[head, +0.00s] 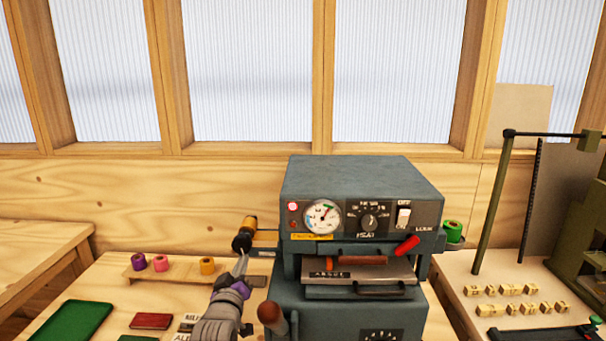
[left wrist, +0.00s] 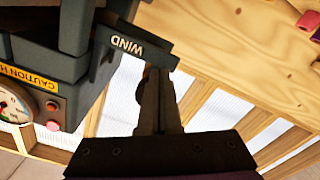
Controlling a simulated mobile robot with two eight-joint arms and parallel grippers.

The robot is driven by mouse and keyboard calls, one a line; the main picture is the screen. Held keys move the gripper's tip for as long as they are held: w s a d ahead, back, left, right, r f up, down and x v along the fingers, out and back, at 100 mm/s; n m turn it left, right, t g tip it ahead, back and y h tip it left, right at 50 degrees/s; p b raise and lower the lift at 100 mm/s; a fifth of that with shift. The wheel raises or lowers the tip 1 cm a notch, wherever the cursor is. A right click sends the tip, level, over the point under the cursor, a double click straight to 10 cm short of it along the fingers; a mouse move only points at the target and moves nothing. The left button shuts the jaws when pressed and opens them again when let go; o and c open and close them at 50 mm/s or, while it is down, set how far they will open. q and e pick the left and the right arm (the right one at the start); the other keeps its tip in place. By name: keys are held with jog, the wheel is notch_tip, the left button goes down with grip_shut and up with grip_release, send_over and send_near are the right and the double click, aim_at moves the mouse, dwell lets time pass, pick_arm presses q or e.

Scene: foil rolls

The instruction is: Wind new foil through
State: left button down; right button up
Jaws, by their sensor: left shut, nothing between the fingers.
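A grey-blue foil press (head: 362,182) stands in the middle of the head view. An arm marked WIND (left wrist: 128,48) sticks out from its side in the left wrist view. At the press's left side, a black piece with an orange-yellow part (head: 250,221) shows; whether this is a roll or a handle is unclear. A green foil roll (head: 453,229) sits on the right side. My left gripper (head: 242,258) is shut and empty, its tips just below the black piece; contact cannot be told. Its closed fingers (left wrist: 158,98) show beside the WIND arm. My right gripper is out of view.
A wooden rack (head: 180,278) at left carries purple (head: 138,260), pink (head: 160,263) and orange (head: 207,265) rolls. A green tray (head: 72,324) and dark red block (head: 151,321) lie in front. A red lever (head: 407,244) juts from the press. Small lettered blocks (head: 513,289) lie at right.

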pick_arm(q)
jog(key=shift+a, duration=0.1)
jog(key=s, duration=0.6)
jog(key=shift+f, duration=0.35)
dwell(0.5)
jog(key=shift+w+d+r+p, duration=0.15)
jog(key=shift+w+d+p, duration=0.25)
jog(key=shift+w, duration=0.6)
jog(key=shift+w+d+r+p, duration=0.25)
jog(key=shift+w+p, duration=0.2)
jog(key=shift+w, duration=0.5)
jog(key=shift+w+d+r+p, duration=0.1)
jog(key=shift+w+d+p, duration=0.3)
jog(key=shift+w, duration=0.6)
jog(key=shift+a+r+p, duration=0.2)
jog(key=shift+r+p, duration=0.1)
jog(key=shift+p, duration=0.05)
jog(key=shift+a+f+p, duration=0.15)
jog(key=shift+a+p, duration=0.15)
jog(key=shift+p, duration=0.05)
